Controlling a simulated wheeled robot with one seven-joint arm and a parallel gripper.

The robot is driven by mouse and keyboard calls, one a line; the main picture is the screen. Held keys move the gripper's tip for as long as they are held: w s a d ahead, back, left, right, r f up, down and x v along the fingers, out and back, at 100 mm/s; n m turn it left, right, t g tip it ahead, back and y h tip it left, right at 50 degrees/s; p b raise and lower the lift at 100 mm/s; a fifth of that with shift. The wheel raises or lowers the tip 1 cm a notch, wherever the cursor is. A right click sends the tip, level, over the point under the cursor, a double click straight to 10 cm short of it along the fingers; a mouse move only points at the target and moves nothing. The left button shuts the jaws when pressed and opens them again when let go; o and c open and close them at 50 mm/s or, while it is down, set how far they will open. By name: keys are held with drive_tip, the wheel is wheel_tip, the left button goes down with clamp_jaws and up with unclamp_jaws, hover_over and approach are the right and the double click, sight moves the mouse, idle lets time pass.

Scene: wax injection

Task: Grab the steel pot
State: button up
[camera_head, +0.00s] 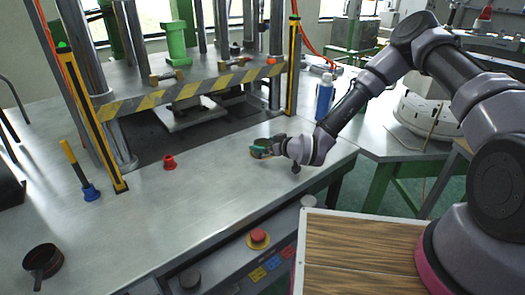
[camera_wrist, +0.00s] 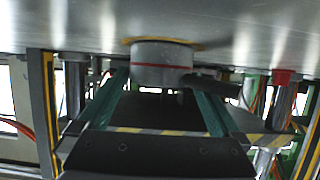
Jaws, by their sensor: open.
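The steel pot (camera_wrist: 160,75) shows in the wrist view as a short grey cylinder with a red band and a dark handle (camera_wrist: 214,84). The wrist view looks upside down, with the metal tabletop at the top. My gripper (camera_wrist: 163,88) is open, its green fingers on either side of the pot. I cannot tell whether they touch it. In the head view my gripper (camera_head: 261,149) is low over the tabletop near its right edge. It mostly hides the pot there; a small brownish edge (camera_head: 256,155) shows beside the fingers.
A dark handled pan (camera_head: 42,259) lies at the front left of the table (camera_head: 215,195). A blue bottle (camera_head: 324,97) stands behind my forearm. The tabletop left of my gripper is mostly clear.

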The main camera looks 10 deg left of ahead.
drive_tip(key=shift+w+a+f, duration=0.15)
drive_tip(key=shift+a, duration=0.05)
drive_tip(key=c, duration=1.4)
